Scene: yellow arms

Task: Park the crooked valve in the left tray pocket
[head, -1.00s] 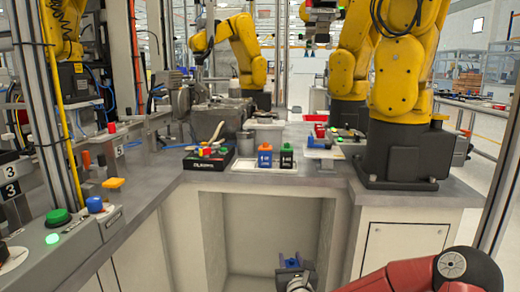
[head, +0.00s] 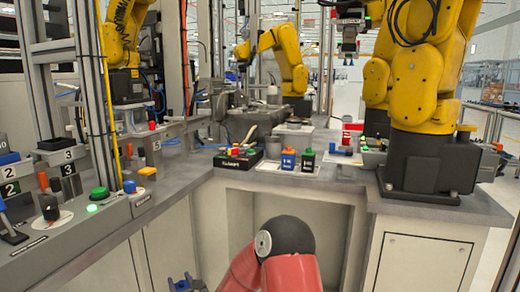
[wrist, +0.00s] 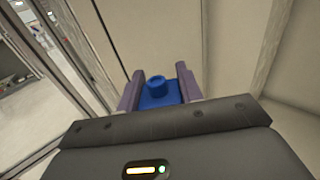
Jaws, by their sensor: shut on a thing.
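My gripper (wrist: 158,84) is shut on a blue part (wrist: 158,97) with a round, hollow-topped knob, which sits between the two purplish fingers in the wrist view. In the head view my gripper (head: 185,283) shows only at the bottom edge, left of my red arm, low in front of the cabinet. I cannot tell whether the blue part is the crooked valve.
A dark box (head: 238,160) of coloured pieces stands left of the white tray. A control panel with a green button (head: 99,193) runs along the left. A yellow robot arm (head: 415,90) stands on the right counter. The counter edge and cabinet front lie ahead.

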